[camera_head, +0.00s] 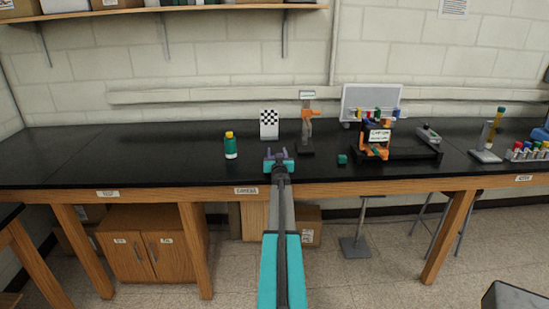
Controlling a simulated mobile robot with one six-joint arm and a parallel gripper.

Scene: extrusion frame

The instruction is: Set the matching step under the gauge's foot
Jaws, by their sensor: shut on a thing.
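My gripper (278,155) is teal with greyish fingers and reaches out over the front part of the black bench. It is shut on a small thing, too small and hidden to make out. A gauge-like upright stand (308,125) with an orange clamp, a label on top and a dark base stands just behind and to the right of my gripper. Whether anything lies under its foot is too small to tell. A small teal block (342,159) sits on the bench to the right, apart from my gripper.
A green bottle with a yellow cap (231,145) stands left of my gripper, a checkered board (269,124) behind it. Right are an orange and dark fixture with a sign (378,138), a grey panel (371,100) and a tube rack (527,152). The left black bench top (120,155) is clear.

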